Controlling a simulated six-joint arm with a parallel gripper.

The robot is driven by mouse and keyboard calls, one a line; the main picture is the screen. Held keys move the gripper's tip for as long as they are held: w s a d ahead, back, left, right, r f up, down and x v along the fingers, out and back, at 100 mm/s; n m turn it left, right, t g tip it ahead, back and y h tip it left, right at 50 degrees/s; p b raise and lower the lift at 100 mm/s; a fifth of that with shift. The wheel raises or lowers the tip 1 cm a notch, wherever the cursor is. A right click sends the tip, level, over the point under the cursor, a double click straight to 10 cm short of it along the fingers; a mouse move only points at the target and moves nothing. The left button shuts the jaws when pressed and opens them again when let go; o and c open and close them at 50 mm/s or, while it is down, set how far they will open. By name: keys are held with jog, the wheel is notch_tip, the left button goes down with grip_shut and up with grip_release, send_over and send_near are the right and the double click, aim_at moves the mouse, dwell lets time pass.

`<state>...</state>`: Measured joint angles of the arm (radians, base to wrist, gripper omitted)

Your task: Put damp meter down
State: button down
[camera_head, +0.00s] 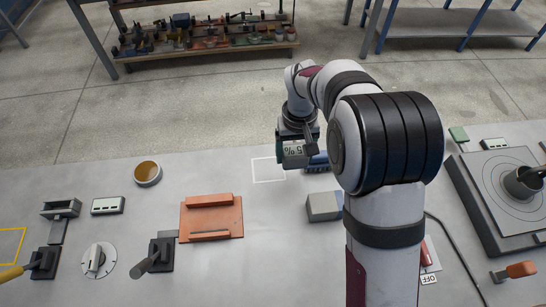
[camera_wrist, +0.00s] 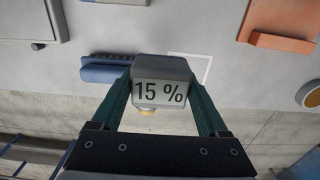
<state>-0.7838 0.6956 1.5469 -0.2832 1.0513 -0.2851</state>
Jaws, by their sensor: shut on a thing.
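The damp meter (camera_wrist: 161,92) is a small grey device with a display that reads 15 %. My gripper (camera_wrist: 160,100) is shut on it, with one green finger on each side. In the head view the meter (camera_head: 294,149) hangs from my gripper (camera_head: 296,140) near the far edge of the table. A white outlined rectangle (camera_head: 268,179) on the table lies just below and left of the meter in that view. In the wrist view the outline (camera_wrist: 207,66) shows behind the meter, partly hidden by it. I cannot tell the exact height above the table.
A blue brush-like thing (camera_head: 318,162) lies right beside the outline. A grey block (camera_head: 323,206) stands nearer, beside my arm. An orange panel mould (camera_head: 211,217) lies left of centre, and a round amber-topped dish (camera_head: 147,173) is further left. The table between them is clear.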

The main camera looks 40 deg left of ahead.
jog(key=a+f, duration=0.1)
jog(key=a, duration=0.1)
jog(key=s+a+f, duration=0.1)
jog(key=a, duration=0.1)
jog(key=s+a+f, duration=0.1)
jog(key=a+f, duration=0.1)
jog(key=shift+s+a+f, duration=0.1)
jog(key=shift+s+a, duration=0.05)
jog(key=shift+s, duration=0.05)
jog(key=shift+f, duration=1.95)
grip_release()
jog(key=shift+f, duration=0.1)
